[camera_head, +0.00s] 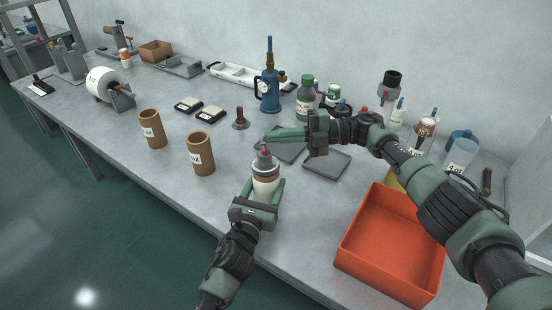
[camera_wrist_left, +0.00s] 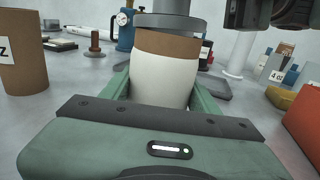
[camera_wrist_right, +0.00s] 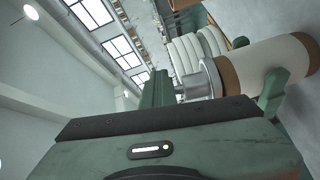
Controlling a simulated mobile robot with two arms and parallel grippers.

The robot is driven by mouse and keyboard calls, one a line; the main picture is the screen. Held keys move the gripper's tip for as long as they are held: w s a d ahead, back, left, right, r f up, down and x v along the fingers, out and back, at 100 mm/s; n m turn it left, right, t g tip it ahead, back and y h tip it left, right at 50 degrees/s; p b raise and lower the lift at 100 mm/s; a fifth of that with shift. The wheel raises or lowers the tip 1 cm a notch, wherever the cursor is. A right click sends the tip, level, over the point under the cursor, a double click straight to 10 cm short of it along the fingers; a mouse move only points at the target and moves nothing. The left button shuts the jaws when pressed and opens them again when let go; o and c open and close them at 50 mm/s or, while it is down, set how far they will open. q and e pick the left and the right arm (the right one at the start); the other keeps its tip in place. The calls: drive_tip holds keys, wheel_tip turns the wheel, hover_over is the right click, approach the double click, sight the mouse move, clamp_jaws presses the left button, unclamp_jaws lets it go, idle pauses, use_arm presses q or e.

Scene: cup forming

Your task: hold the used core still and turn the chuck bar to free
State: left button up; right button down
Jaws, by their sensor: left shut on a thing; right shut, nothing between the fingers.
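The used core (camera_head: 265,187) is a brown tube with a white wrap, standing upright. It also shows in the left wrist view (camera_wrist_left: 165,80) and the right wrist view (camera_wrist_right: 262,68). My left gripper (camera_head: 265,192) is shut around its sides. A grey chuck (camera_head: 263,163) sits on the core's top end, with a small red-tipped part (camera_head: 264,148) above it. I cannot clearly make out the chuck bar. My right gripper (camera_head: 267,138) is shut and empty, its fingers pointing left just above and behind the chuck. Whether they touch the chuck's top part I cannot tell.
Two brown tubes (camera_head: 201,154) stand to the left. An orange-red bin (camera_head: 390,245) is at the right front. Flat grey plates (camera_head: 327,163) lie behind the core. A blue pump-like device (camera_head: 269,92) and several bottles (camera_head: 306,100) stand farther back.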

use_arm(q)
drive_tip(key=shift+s+f, duration=0.1)
drive_tip(key=shift+f, duration=0.2)
use_arm(e)
drive_tip(key=d, duration=1.2)
drive_tip(key=shift+r, duration=0.3)
drive_tip(key=shift+w, duration=0.1)
use_arm(q)
drive_tip(key=o, duration=1.3)
drive_tip(key=shift+c, duration=0.2)
drive_tip(key=shift+o, duration=1.4)
drive_tip(key=shift+r, duration=0.1)
